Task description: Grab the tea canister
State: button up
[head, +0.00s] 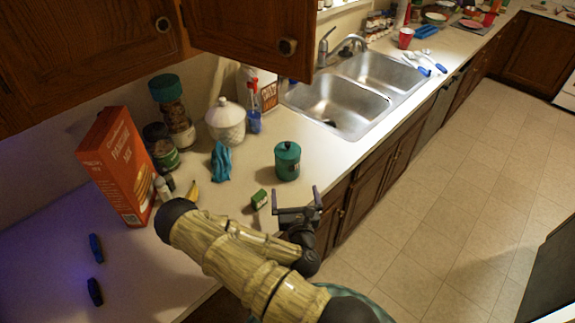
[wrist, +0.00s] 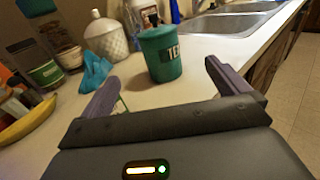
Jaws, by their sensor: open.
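The tea canister (head: 287,161) is a teal-green cylinder with a lidded, knobbed top, upright on the counter near its front edge. In the wrist view the canister (wrist: 161,54) shows part of a dark label with pale letters, ahead of and between the fingers. My gripper (head: 296,192) is open and empty, on the near side of the canister and apart from it. Its two purple-grey fingers also show spread in the wrist view (wrist: 160,75).
A small green box (head: 259,199) lies just left of my gripper. A blue cloth (head: 221,161), a white lidded jar (head: 225,122) and a blue spray bottle (head: 253,108) stand behind. An orange pancake-mix box (head: 117,165) is at left. The sink (head: 340,104) lies beyond the canister.

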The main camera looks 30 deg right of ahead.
aim_at(290, 164)
jog(key=shift+f+b+x, duration=0.25)
jog(key=shift+b+x, duration=0.95)
jog(key=shift+b, duration=0.45)
jog(key=p+x, duration=0.1)
jog(key=x, duration=0.5)
jog(key=p+x, duration=0.1)
jog(key=x, duration=0.2)
jog(key=shift+r+p, duration=0.25)
jog(key=shift+p, duration=0.05)
jog(key=shift+w+d+f, duration=0.15)
jog(key=shift+w, duration=0.2)
jog(key=shift+f+p+x, duration=0.2)
jog(key=shift+p+x, duration=0.5)
jog(key=shift+x, duration=0.6)
jog(key=shift+f+p+x, duration=0.15)
jog(key=shift+p+x, duration=0.5)
jog(key=shift+x, duration=0.65)
jog(key=c, duration=2)
